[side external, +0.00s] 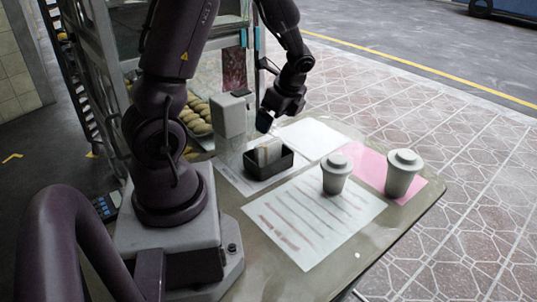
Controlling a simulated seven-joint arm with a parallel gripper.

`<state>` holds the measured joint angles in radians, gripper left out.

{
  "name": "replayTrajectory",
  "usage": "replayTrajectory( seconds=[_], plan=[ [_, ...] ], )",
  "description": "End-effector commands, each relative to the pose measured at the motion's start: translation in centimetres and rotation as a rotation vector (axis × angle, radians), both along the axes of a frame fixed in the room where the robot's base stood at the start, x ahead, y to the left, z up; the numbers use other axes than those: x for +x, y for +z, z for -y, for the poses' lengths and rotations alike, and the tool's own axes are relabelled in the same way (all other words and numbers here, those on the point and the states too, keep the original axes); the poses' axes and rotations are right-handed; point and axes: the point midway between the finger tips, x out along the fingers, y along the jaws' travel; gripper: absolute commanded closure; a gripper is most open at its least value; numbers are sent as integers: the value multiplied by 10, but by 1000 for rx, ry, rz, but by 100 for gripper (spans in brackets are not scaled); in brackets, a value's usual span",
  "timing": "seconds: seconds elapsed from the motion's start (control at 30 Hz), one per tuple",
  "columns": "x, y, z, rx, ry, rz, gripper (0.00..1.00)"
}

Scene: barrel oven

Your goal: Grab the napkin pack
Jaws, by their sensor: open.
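My gripper (264,122) hangs above the box, a little behind and apart from the pack, pointing down. It is open, and I see nothing in it. Its fingertips are small and dark in this view.
Two grey lidded cups (336,175) (403,174) stand to the right, the larger on a pink sheet (372,168). A printed sheet (310,222) lies flat in front. A grey dispenser-like block (229,116) stands close behind the box. The table's right edge is open.

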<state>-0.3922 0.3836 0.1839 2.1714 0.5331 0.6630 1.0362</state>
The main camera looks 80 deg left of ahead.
Motion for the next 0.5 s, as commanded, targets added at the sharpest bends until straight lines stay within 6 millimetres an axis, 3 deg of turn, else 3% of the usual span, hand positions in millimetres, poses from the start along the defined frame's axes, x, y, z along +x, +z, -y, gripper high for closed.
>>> replayTrajectory(
  seconds=[0.1, 0.23, 0.5],
  plan=[
    [7, 4, -5, -1, -146, -20, 4],
    [7, -1, -7, -12, -207, -37, 4],
    [-2, -45, -22, -15, -211, -43, 4]
  ],
)
